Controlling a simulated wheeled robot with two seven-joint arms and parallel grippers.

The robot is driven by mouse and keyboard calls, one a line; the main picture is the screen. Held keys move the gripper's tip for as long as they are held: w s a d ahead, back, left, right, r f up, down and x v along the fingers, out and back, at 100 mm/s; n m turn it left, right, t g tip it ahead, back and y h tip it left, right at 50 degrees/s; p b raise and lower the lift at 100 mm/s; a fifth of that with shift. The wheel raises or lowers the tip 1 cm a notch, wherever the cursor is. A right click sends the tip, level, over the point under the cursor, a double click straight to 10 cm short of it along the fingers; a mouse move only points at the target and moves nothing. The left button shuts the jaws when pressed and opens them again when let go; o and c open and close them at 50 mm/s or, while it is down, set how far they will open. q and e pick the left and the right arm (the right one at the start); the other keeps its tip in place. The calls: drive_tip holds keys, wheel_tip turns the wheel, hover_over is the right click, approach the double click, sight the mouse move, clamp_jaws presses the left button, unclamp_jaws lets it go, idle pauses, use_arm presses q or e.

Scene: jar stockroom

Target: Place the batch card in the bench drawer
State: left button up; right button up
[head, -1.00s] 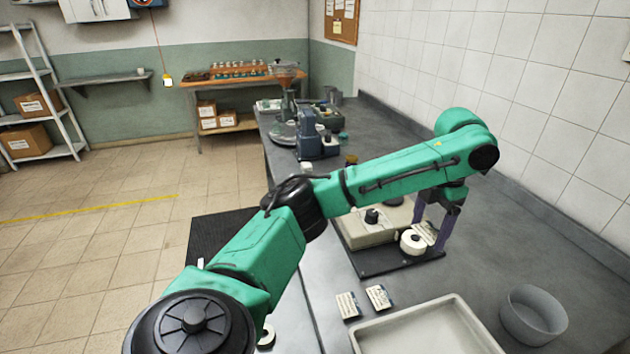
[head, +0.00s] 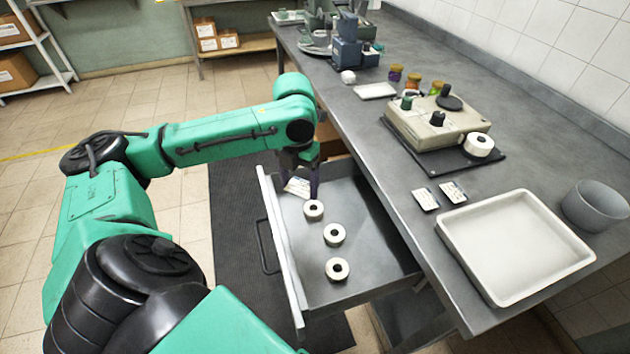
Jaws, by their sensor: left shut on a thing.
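The batch card (head: 297,187), a small white printed card, is between the fingers of my left gripper (head: 300,184). The gripper is shut on it and points down at the far end of the open bench drawer (head: 365,238). I cannot tell whether the card touches the drawer floor. The drawer is pulled out from the bench and holds white rolls: one (head: 313,210) close to the card, one (head: 334,235) in the middle and one (head: 337,269) nearer. My right gripper is out of view.
On the bench (head: 400,165) are two more cards (head: 425,198) (head: 453,192), a white tray (head: 515,245), a grey bowl (head: 597,206) and a beige device (head: 440,125) with a roll (head: 479,144). Several small jars (head: 413,82) stand behind. The drawer's right part is clear.

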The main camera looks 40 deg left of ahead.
sight(304, 238)
use_arm(q)
drive_tip(key=f, duration=1)
drive_tip(key=f+b, duration=0.1)
drive_tip(key=f, duration=0.8)
drive_tip(key=shift+w+d+f, duration=0.1)
drive_tip(key=shift+d+f, duration=0.1)
drive_tip(key=shift+f, duration=0.45)
drive_tip(key=o, duration=1.2)
drive_tip(key=shift+o, duration=0.2)
drive_tip(key=shift+r, duration=0.3)
wheel_tip(304, 238, up, 12)
drive_tip(key=shift+f+p, duration=0.2)
drive_tip(key=shift+p, duration=0.15)
